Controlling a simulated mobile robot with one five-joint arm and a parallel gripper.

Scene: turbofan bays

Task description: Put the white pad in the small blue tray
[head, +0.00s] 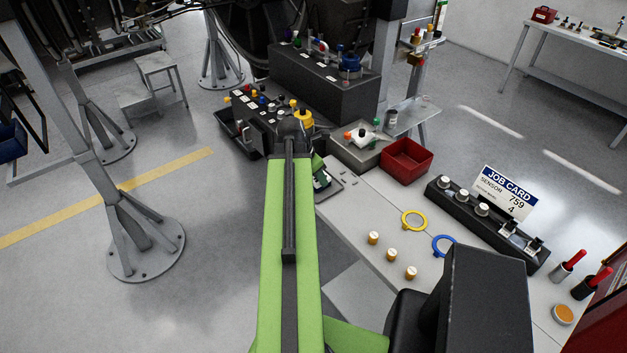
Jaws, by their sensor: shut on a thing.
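My green arm reaches forward from the bottom of the head view and bends down at its black elbow. My gripper (322,181) shows only in part, as a small dark shape beside the arm, low over the near left end of the grey bench. It is shut, with a small pale patch at it that looks like the white pad (325,177); most of the pad is hidden. I cannot make out the small blue tray; the arm may cover it.
A red bin (406,161) and a grey tray with parts (358,143) stand behind. Yellow (414,220) and blue (444,245) rings and several brass-coloured pegs (391,254) lie on the bench. A black block with a job card (504,193) stands right. A dark console (325,85) rises behind.

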